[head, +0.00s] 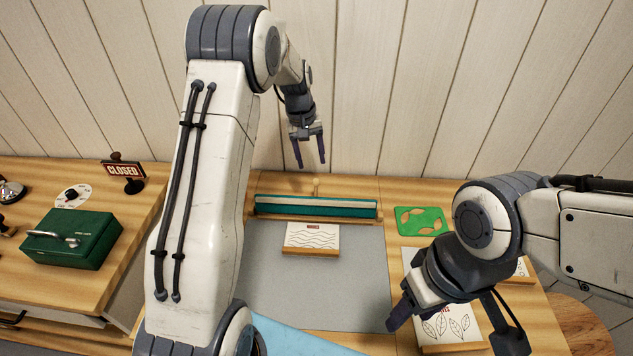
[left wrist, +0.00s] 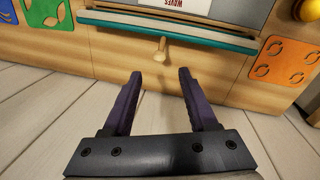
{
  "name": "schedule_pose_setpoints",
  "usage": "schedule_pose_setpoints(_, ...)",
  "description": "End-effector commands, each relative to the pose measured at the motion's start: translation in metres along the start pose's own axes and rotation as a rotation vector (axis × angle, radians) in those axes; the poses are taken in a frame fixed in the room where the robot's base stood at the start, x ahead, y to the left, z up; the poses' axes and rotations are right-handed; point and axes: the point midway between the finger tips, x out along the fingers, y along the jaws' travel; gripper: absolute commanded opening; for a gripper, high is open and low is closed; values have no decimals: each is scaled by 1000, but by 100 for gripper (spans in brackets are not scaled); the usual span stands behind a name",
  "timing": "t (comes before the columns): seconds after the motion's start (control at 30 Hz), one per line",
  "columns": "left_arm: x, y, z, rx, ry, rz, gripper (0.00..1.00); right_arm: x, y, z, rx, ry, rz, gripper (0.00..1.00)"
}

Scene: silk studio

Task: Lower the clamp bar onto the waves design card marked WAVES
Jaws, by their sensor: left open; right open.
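The waves design card (head: 311,238), white with wavy lines, lies on a wooden block on the grey mat (head: 350,290). Its WAVES label shows inverted at the top of the left wrist view (left wrist: 172,4). The clamp bar (head: 316,208), green with a pale strip, spans behind the card, apart from it. Its wooden knob (left wrist: 160,50) sticks out at the back. My left gripper (head: 310,150) is open and empty, above and behind the bar; the knob lies beyond its fingertips. My right gripper (head: 412,308) is open near the leaf card (head: 452,326).
A green stencil (head: 422,221) lies right of the bar. Another card (head: 420,262) is partly hidden by my right arm. A blue sheet (head: 290,338) lies at the front. A green box (head: 72,238) and CLOSED sign (head: 122,170) stand left. A panelled wall rises behind.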

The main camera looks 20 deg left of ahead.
Motion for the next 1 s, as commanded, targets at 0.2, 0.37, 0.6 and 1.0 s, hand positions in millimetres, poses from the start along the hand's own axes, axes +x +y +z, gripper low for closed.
schedule_pose_setpoints(0.2, 36, 1, 2, 2, -6, -3, 59, -12, -1, -1, 0, 0, 0, 54)
schedule_pose_setpoints(0.37, 66, 1, 3, 4, -6, -3, 59, -20, -2, -1, 1, 0, 0, 54)
schedule_pose_setpoints(0.6, 92, 1, 2, 4, -3, -2, 59, -26, -2, -1, 1, 0, 0, 54)
schedule_pose_setpoints(1.0, 96, 1, 2, 5, -1, -1, 32, -26, -2, -1, 1, 0, 0, 54)
